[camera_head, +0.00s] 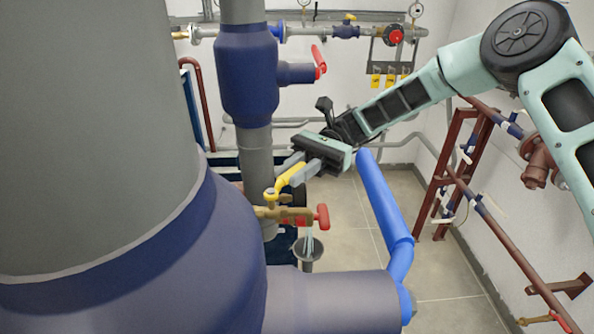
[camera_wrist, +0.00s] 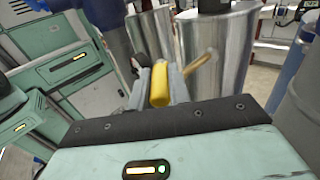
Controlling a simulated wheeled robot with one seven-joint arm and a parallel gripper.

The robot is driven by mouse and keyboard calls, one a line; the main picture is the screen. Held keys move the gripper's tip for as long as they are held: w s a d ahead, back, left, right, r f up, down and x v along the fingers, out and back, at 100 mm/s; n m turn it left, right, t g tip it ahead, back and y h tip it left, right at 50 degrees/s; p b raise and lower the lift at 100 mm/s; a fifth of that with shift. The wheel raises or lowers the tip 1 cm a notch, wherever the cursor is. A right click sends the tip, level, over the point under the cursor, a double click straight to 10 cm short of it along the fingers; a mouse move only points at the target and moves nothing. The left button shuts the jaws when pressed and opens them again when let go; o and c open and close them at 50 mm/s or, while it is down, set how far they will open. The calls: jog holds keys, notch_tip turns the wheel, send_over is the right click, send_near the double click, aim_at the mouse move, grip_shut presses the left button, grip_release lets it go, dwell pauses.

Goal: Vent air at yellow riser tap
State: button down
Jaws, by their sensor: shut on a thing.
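The yellow riser tap has a yellow lever (camera_head: 291,177) on a brass body (camera_head: 268,211) beside the grey riser. My gripper (camera_head: 296,170) reaches in from the right and is shut on the lever. In the wrist view the yellow lever (camera_wrist: 160,84) sits between the two fingers of my gripper (camera_wrist: 160,82). A brass stub (camera_wrist: 200,63) shows just beyond it. A red handle (camera_head: 322,216) sits at the right end of the brass fitting. Below it, a pale, clear streak (camera_head: 309,236) runs down to a small grey funnel (camera_head: 307,248).
A large grey and blue vessel (camera_head: 100,130) fills the left. The vertical riser with a blue section (camera_head: 247,75) stands behind the tap. A bright blue pipe (camera_head: 383,205) slants below my arm. A dark red frame (camera_head: 450,170) is at right. Tiled floor (camera_head: 435,265) shows between.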

jog(key=shift+w+a+r+n+g+h, duration=0.1)
jog(key=shift+w+a+n+g+h, duration=0.05)
jog(key=shift+n+g+h, duration=0.2)
dwell(0.3)
jog(key=c, duration=1.3)
grip_release()
